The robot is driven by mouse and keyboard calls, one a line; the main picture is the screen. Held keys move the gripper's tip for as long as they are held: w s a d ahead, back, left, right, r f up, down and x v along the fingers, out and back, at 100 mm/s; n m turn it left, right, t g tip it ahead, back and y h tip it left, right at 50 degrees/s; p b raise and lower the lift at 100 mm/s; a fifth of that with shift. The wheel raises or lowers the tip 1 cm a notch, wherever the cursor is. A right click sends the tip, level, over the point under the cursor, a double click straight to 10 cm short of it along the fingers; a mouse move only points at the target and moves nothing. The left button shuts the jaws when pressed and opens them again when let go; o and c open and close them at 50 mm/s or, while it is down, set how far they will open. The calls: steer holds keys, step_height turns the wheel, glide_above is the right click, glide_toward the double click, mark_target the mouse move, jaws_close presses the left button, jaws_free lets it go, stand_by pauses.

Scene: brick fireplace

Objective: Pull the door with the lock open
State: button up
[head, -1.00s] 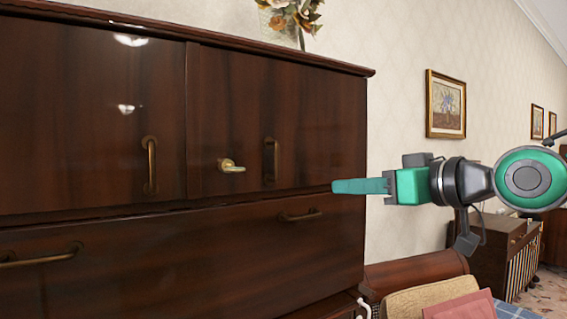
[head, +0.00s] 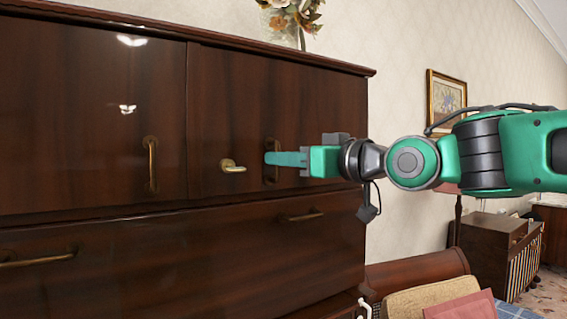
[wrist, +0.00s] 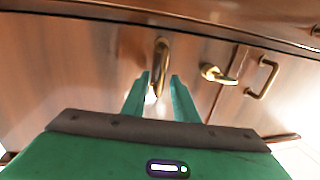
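The door with the lock (head: 230,115) is the upper right door of a dark wooden cabinet and is closed. Its brass lock (head: 232,166) sits left of its upright brass handle (head: 271,150). My gripper (head: 272,159) is at that handle, in front of it in the head view and hiding its middle. In the wrist view, the fingers of my gripper (wrist: 161,90) are apart, with the handle (wrist: 161,65) between them near the tips. I see no finger pressing on it. The lock also shows in the wrist view (wrist: 216,74), right of the fingers.
Another door (head: 90,110) with an upright handle (head: 150,165) is on the left. A wide drawer (head: 190,250) with horizontal handles lies below. A flower vase (head: 288,25) stands on top. A chair (head: 430,298) is at lower right.

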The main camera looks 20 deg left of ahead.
steer(key=shift+w+a, duration=0.1)
steer(key=shift+a, duration=0.15)
jaws_close()
steer(key=shift+w+d, duration=0.2)
stand_by(1.1)
steer(key=shift+s+a, duration=0.15)
